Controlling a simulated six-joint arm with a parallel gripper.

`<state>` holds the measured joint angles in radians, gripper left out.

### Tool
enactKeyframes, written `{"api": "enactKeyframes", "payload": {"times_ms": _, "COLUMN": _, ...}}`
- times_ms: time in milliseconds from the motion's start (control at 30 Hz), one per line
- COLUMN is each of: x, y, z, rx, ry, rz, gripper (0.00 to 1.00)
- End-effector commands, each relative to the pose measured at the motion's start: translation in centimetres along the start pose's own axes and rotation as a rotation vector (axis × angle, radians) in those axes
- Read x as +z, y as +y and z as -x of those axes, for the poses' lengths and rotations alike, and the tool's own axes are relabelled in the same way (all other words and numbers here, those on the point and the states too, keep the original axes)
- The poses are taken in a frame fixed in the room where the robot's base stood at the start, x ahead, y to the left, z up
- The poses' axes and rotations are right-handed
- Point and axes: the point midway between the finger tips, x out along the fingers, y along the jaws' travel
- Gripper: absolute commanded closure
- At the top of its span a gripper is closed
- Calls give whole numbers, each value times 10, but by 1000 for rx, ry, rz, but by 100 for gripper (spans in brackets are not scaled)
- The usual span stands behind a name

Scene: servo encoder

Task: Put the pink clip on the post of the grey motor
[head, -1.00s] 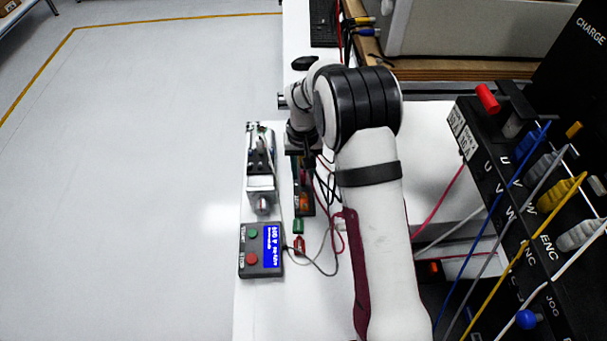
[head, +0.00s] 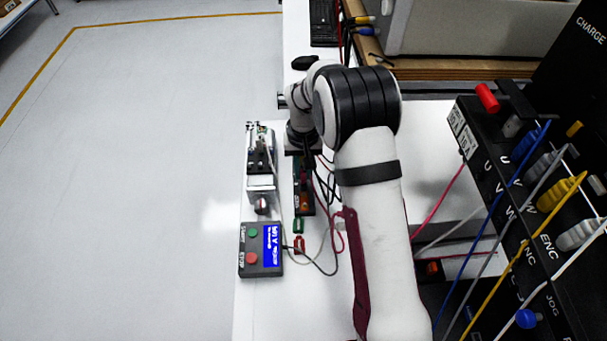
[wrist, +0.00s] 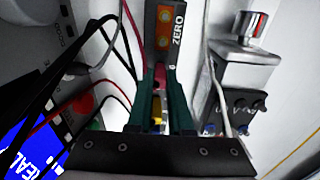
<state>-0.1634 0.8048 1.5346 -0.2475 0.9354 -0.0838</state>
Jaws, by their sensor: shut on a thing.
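My gripper (wrist: 160,82) shows in the wrist view, its dark green fingers reaching up from the dark mount. They are shut on a small pink piece, the pink clip (wrist: 159,75), with a yellow part lower between the fingers. In the head view the wrist hides the fingertips and clip. The grey motor (wrist: 247,52) appears to be the metal body with a shiny round end at the upper right of the wrist view, apart from the fingers. In the head view, the grey motor (head: 261,183) lies left of my wrist. I cannot make out which part is its post.
A black unit marked ZERO (wrist: 165,28) with orange buttons lies just beyond the fingertips. A box with a blue screen (head: 261,250) sits at the bench's left edge. Loose cables (head: 325,255) run beside it. A black panel with leads (head: 535,190) stands at right.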

Motion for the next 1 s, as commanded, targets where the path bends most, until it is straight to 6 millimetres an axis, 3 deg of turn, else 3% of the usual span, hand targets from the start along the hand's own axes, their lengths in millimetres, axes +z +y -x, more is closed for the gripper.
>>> {"api": "enactKeyframes", "payload": {"times_ms": 300, "x": 0, "y": 0, "z": 2, "rx": 0, "ry": 1, "rz": 0, "gripper": 100}}
{"api": "enactKeyframes", "payload": {"times_ms": 1000, "x": 0, "y": 0, "z": 49, "rx": 0, "ry": 1, "rz": 0, "gripper": 100}}
